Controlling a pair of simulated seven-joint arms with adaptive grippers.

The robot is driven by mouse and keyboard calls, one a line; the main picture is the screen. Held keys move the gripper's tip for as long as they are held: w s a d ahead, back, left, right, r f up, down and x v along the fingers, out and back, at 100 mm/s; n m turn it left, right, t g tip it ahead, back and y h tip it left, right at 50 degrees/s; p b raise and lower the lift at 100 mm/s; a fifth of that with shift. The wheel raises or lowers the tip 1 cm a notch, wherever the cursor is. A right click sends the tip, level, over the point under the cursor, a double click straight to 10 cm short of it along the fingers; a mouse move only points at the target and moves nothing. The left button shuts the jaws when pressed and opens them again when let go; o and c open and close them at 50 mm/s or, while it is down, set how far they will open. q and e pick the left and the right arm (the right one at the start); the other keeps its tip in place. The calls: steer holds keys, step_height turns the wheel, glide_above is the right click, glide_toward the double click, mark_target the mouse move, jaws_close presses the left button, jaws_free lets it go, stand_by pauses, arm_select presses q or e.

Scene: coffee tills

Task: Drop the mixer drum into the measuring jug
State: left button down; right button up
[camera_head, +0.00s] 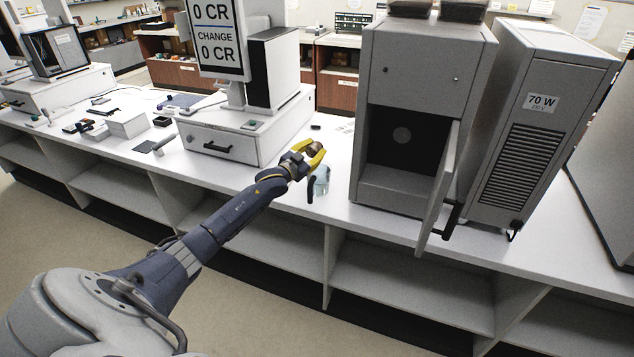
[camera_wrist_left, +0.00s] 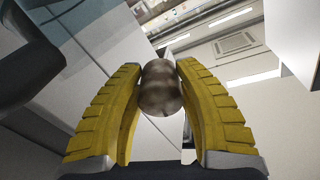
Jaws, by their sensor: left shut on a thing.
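The mixer drum (camera_wrist_left: 161,88) is a small brownish-grey rounded piece between the yellow fingers of my left gripper (camera_wrist_left: 160,80). It also shows in the head view (camera_head: 314,149), where my left gripper (camera_head: 313,150) is shut on it above the counter. The measuring jug (camera_head: 322,181) is a pale bluish see-through vessel with a dark handle, near the counter's front edge. In the head view it appears just below the gripper and drum. The gap between drum and jug is hard to judge. My right gripper is not in view.
A till (camera_head: 222,136) with a price display stands left of the jug. A grey cabinet (camera_head: 405,60) with its door (camera_head: 440,190) open stands to the right, beside a vented unit (camera_head: 535,120). Small items lie on the counter (camera_head: 270,215) further left.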

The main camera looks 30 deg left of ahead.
arm_select(q)
steer(key=shift+f, duration=0.3)
steer(key=c, duration=0.9)
jaws_free()
steer(key=shift+s, duration=0.1)
steer(key=shift+s, duration=5.95)
